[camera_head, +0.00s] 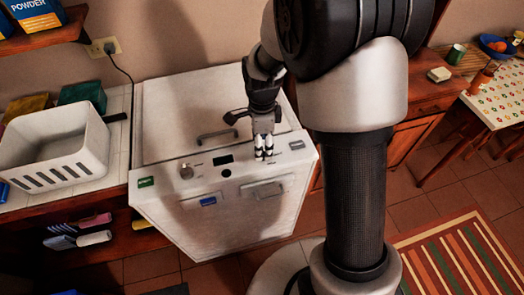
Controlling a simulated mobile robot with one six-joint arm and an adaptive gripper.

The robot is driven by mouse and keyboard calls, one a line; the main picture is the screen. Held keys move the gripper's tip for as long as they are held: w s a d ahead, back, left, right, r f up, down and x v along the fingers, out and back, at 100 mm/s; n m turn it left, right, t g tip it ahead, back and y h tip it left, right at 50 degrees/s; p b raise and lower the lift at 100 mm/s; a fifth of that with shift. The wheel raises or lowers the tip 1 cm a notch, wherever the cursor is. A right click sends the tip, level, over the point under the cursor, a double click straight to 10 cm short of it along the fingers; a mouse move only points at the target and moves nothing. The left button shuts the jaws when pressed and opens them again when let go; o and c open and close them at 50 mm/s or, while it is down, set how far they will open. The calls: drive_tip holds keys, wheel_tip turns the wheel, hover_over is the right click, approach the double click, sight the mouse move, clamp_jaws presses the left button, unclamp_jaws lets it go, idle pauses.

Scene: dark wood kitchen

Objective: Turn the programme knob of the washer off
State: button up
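The white washer (165,213) stands in the middle left, with its control panel along the top front edge. My gripper (263,152) points down over the right part of the panel, well right of the silver knob. Its two pale-tipped fingers are close together. I cannot tell whether they touch the panel or have anything between them.
A handle (216,134) stands on the washer's top. A white basket (55,145) sits on the left counter, with boxes behind it. A wooden cabinet (385,140) is right of the washer. A striped rug (462,258) and a patterned table (500,95) are farther right.

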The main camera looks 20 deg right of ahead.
drive_tip(key=shift+f+b, duration=0.35)
drive_tip(key=shift+f, duration=1.05)
drive_tip(key=shift+c, duration=0.2)
drive_tip(key=c, duration=1.1)
